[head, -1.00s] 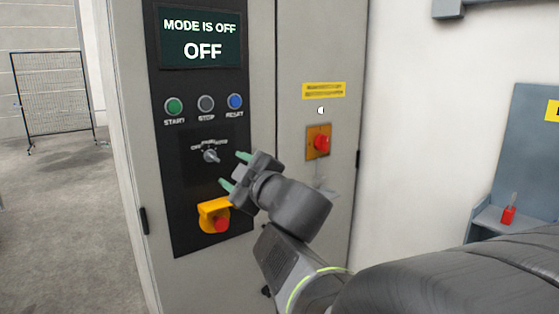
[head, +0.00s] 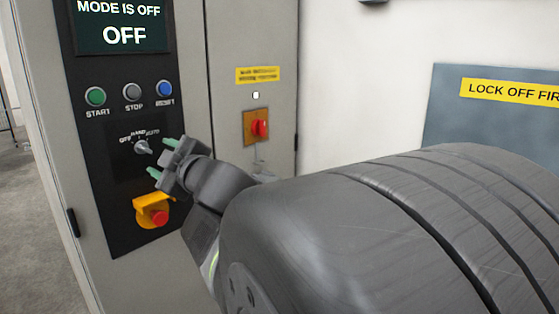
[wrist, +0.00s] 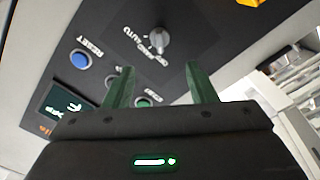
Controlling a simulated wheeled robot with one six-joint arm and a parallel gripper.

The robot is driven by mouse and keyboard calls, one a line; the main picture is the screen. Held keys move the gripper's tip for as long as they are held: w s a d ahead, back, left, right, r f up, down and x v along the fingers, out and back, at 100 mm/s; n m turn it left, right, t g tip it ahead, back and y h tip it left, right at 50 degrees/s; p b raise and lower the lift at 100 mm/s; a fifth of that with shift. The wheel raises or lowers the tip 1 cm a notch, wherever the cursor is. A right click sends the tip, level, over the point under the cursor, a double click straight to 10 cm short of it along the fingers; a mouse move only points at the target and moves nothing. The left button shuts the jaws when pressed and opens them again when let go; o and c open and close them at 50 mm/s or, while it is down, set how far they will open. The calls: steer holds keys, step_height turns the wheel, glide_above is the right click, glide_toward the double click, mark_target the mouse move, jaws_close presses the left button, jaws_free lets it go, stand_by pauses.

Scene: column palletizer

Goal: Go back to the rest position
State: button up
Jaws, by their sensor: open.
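My gripper (head: 162,159) is open and empty in front of the dark control panel, close to the mode selector knob (head: 143,147). In the wrist view my two green fingers (wrist: 160,88) stand apart with nothing between them. The selector knob (wrist: 159,39) shows beyond the fingers and looks apart from them. The display (head: 122,25) reads "MODE IS OFF". My dark arm fills much of the lower right of the head view.
The grey cabinet (head: 232,40) carries a start button (head: 95,96), a stop button, a reset button (head: 164,88), a red emergency stop (head: 152,218) and a red rotary switch (head: 260,128). A blue-grey board (head: 450,110) with a yellow "LOCK OFF" label hangs at right. Open floor shows at left.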

mark_target(145, 149)
steer(key=x, duration=0.9)
steer(key=shift+w+a+b, duration=0.15)
steer(key=shift+a+b, duration=0.1)
steer(key=shift+b, duration=0.1)
